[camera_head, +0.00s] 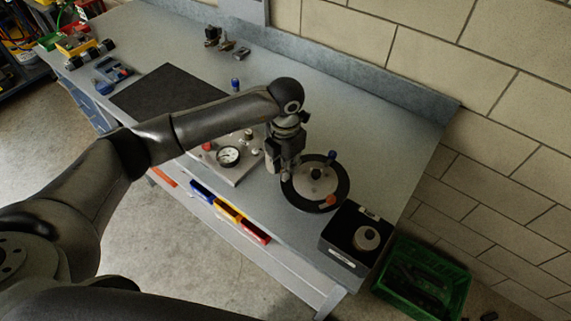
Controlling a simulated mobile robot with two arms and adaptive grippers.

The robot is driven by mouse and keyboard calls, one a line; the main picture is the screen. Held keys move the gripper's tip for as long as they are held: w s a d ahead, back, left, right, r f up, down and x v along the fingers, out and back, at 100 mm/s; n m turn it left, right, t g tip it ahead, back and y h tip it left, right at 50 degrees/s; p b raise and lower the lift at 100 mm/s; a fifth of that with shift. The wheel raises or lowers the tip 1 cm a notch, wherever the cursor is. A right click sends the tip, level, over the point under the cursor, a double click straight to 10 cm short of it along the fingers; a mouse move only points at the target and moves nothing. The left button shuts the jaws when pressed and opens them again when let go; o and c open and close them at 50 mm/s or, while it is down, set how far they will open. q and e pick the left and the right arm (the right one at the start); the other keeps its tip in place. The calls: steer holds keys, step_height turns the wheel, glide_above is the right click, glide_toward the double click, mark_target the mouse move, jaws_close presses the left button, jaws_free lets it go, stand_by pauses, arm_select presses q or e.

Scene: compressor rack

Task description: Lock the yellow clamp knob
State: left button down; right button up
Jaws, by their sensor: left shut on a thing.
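My left gripper (286,172) points down between a grey plate with a gauge and a round black-rimmed disc. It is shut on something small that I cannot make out. I see no yellow clamp knob clearly; the gripper and wrist cover part of this area. The gauge plate (232,172) carries a white-faced gauge (229,156), a red knob (207,146) and small metal fittings. The disc (339,193) lies just right of the gripper, with a blue knob (331,156) and an orange spot (331,200) on it. My right gripper is out of view.
A black box with a round knob (345,252) stands at the bench's near right corner. A green crate (420,285) is on the floor beside it. A dark mat (165,95) and small tools lie farther left. Coloured bins (228,211) sit under the front edge.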

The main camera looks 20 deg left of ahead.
arm_select(q)
steer(key=shift+f+b, duration=0.1)
steer(key=shift+b, duration=0.3)
steer(key=m+b, duration=1.2)
steer(key=b, duration=0.3)
steer(key=shift+f, duration=0.1)
steer(key=shift+m+b, duration=1.1)
steer(key=shift+m, duration=0.1)
steer(key=shift+r+m+b, duration=0.2)
steer(key=shift+m+b, duration=0.55)
steer(key=shift+m, duration=0.35)
steer(key=c, duration=1.3)
jaws_free()
steer(key=shift+s, duration=0.1)
steer(key=shift+r, duration=0.1)
